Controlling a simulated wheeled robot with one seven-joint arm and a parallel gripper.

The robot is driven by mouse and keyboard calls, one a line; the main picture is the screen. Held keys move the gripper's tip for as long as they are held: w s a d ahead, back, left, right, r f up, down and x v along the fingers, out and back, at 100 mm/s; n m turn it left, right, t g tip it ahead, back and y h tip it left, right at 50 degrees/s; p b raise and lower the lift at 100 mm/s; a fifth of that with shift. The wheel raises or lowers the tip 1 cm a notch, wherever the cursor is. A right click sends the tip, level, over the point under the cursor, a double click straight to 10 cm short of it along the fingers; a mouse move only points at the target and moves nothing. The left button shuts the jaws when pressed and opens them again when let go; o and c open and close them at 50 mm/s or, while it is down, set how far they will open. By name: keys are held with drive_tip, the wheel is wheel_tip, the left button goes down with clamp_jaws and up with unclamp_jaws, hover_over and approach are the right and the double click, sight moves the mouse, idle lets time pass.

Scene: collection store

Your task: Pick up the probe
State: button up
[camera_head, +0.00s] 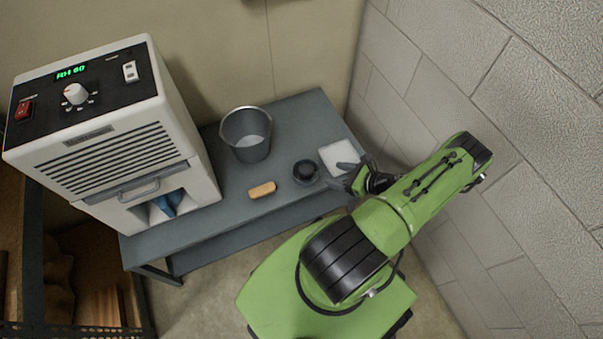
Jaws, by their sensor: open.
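I cannot tell for certain which item is the probe. A small dark round object (305,170) with a raised middle sits on the grey table (290,125), and a small orange-tan block (262,190) lies to its left near the front edge. My gripper (338,174) is open over the right end of the table, just right of the dark object and in front of a white square pad (340,156). The gripper's fingers look empty. They are small in the picture, and I cannot tell their height above the table.
A grey metal bucket (246,135) stands behind the block. A white dehumidifier (110,135) with a green display stands at the table's left. A block wall (510,150) rises close on the right. A dark shelf rack (35,250) is at the lower left.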

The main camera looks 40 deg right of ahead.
sight(309, 170)
drive_tip(key=b+x, duration=0.1)
drive_tip(key=x, duration=0.3)
drive_tip(key=b+x, duration=0.1)
drive_tip(key=x, duration=0.3)
drive_tip(key=b+x, duration=0.1)
drive_tip(key=x, duration=0.3)
drive_tip(key=shift+f+b, duration=0.35)
drive_tip(key=shift+f, duration=0.15)
drive_tip(key=shift+c, duration=0.2)
